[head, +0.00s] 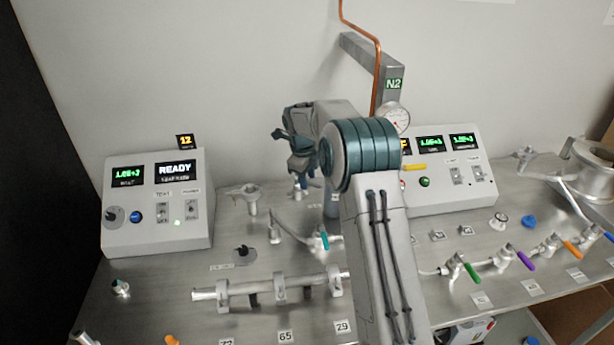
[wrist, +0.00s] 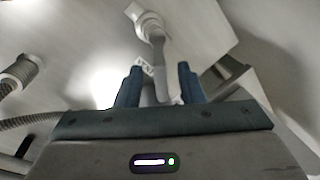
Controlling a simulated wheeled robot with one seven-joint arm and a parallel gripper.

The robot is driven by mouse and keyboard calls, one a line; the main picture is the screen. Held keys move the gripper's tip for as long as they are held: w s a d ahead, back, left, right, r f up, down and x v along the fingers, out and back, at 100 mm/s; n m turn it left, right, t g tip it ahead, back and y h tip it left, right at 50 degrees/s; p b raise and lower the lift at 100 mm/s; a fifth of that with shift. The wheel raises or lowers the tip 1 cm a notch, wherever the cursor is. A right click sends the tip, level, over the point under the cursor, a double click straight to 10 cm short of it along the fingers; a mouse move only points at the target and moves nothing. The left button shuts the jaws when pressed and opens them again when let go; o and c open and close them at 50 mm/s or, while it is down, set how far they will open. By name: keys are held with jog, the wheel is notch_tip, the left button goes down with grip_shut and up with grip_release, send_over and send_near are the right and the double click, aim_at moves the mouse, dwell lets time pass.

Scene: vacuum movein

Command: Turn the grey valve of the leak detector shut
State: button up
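My gripper (head: 286,152) is above the bench in the head view, left of my arm's forward joint. In the wrist view its two blue fingers (wrist: 159,75) stand apart. A pale grey lever (wrist: 159,68) on a round fitting (wrist: 149,22) reaches between the fingers, with a gap visible on each side. It looks like the grey valve, but its label is not readable. The box with the READY and leak rate display (head: 155,205) stands at the left.
A horizontal pipe (head: 265,287) on clamps lies in front. A teal-handled valve (head: 324,240) is near my arm. Valves with green (head: 472,272), purple (head: 525,261) and orange handles stand at right. A second display box (head: 445,170) and a copper pipe (head: 376,75) are behind my arm.

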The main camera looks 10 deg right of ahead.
grip_shut()
jog(key=shift+s+a+m+b, duration=0.2)
jog(key=shift+m+b, duration=0.1)
jog(key=shift+m, duration=0.3)
jog(key=shift+s+a+m+b, duration=0.1)
jog(key=shift+a+m+b, duration=0.15)
jog(key=shift+m, duration=0.35)
jog(key=m, duration=0.2)
jog(key=shift+s+a+m+g+h, duration=0.1)
jog(key=shift+a+m+g+h, duration=0.2)
jog(key=shift+a+m+g, duration=0.1)
jog(key=shift+s+a+m+g+p, duration=0.1)
jog(key=shift+a+m+g+p, duration=0.2)
jog(key=shift+m, duration=0.9)
jog(key=shift+a+m+g+p, duration=0.2)
jog(key=shift+a+m+p, duration=0.15)
jog(key=shift+m, duration=0.85)
jog(key=shift+a+m, duration=0.15)
jog(key=shift+m, duration=0.15)
